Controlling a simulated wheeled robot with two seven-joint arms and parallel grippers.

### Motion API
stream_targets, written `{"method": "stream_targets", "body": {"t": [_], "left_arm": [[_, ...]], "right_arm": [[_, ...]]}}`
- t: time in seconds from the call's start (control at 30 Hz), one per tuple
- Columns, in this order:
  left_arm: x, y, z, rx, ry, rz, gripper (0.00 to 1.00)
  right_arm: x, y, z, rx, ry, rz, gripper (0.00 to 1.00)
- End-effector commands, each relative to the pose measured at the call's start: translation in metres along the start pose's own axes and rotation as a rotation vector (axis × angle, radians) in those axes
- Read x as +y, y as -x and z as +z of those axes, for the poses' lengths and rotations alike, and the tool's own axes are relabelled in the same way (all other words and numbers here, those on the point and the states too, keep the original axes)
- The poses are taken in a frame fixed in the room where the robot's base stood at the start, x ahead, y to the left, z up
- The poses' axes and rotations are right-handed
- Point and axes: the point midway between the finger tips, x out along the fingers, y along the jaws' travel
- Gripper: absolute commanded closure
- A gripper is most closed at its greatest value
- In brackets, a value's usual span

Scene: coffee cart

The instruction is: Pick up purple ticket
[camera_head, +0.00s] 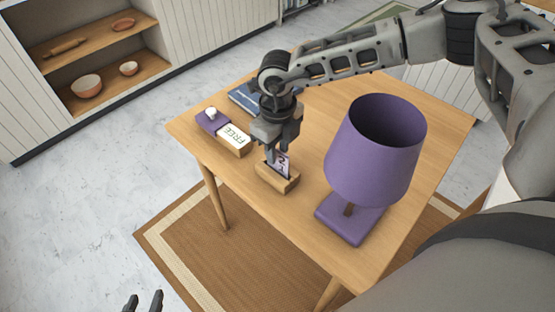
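The purple ticket (284,164) is a small pale purple card with dark markings. It stands upright in a small wooden holder (278,179) near the table's left edge. My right gripper (278,155) points down right at the ticket's upper part, its fingers close around it and hiding some of it. I cannot tell whether the fingers touch the ticket or are closed on it. My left gripper (143,303) shows only its fingertips at the bottom edge; they are apart with nothing between them, well away from the table.
A purple lamp (376,150) stands just right of the holder.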

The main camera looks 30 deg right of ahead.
Motion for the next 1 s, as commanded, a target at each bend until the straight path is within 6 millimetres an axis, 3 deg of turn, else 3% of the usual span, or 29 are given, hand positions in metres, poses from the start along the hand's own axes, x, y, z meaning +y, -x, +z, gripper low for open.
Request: {"method": "stream_targets", "body": {"t": [0.2, 0.47, 0.57, 1.0], "left_arm": [[0.0, 0.001, 0.002, -0.007, 0.002, -0.003, 0.64], [-0.001, -0.001, 0.004, -0.012, 0.003, -0.004, 0.64], [-0.001, -0.001, 0.003, -0.01, 0.003, -0.005, 0.64], [-0.002, -0.001, -0.002, 0.002, 0.002, -0.005, 0.64]], "right_arm": [[0.0, -0.026, 0.0, 0.002, -0.001, -0.001, 0.71], [-0.001, -0.028, 0.0, 0.0, -0.001, 0.0, 0.71], [-0.001, -0.028, 0.0, 0.0, -0.001, 0.0, 0.99], [-0.001, -0.026, 0.0, 0.0, -0.001, 0.0, 1.0]]}}
